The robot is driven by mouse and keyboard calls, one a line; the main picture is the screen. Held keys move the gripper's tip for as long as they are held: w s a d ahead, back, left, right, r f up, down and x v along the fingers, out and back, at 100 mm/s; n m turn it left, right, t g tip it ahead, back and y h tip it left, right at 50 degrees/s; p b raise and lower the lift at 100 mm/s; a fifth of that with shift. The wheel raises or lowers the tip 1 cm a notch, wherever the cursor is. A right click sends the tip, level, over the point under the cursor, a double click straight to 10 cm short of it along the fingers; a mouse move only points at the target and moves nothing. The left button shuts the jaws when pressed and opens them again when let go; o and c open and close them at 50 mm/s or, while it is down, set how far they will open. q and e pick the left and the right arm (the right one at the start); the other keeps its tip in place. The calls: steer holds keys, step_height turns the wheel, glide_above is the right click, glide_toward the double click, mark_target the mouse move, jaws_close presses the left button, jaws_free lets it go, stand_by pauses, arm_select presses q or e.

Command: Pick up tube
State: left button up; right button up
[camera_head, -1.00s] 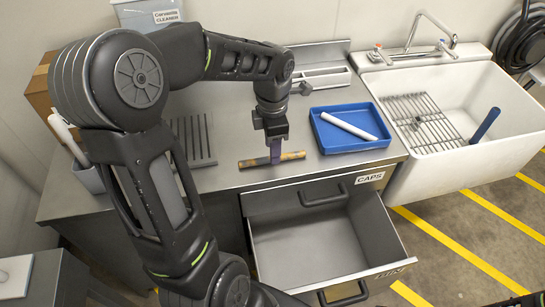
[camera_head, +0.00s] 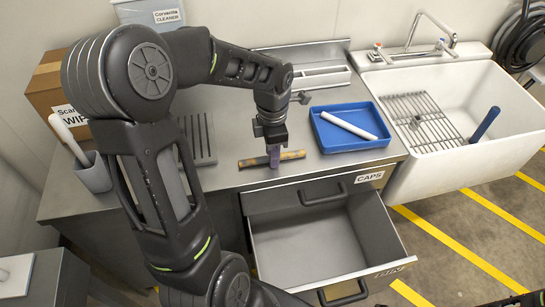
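A yellow-brown bar-like piece (camera_head: 291,155) with dark marks lies on the steel counter near its front edge; I cannot tell whether it is a tube. A white tube (camera_head: 349,125) lies slantwise in the blue tray (camera_head: 326,146), right of the gripper. A dark blue tube-like piece (camera_head: 485,125) leans in the sink. My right gripper is not in view.
An open, empty-looking drawer (camera_head: 318,240) juts out below the counter (camera_head: 225,181). The white sink (camera_head: 440,172) with a metal rack (camera_head: 421,122) stands at right. A slotted rack (camera_head: 198,138), a grey cup (camera_head: 93,173) and a cardboard box (camera_head: 47,88) are at left.

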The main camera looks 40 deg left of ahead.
arm_select(q)
jaws_close()
stand_by(0.8)
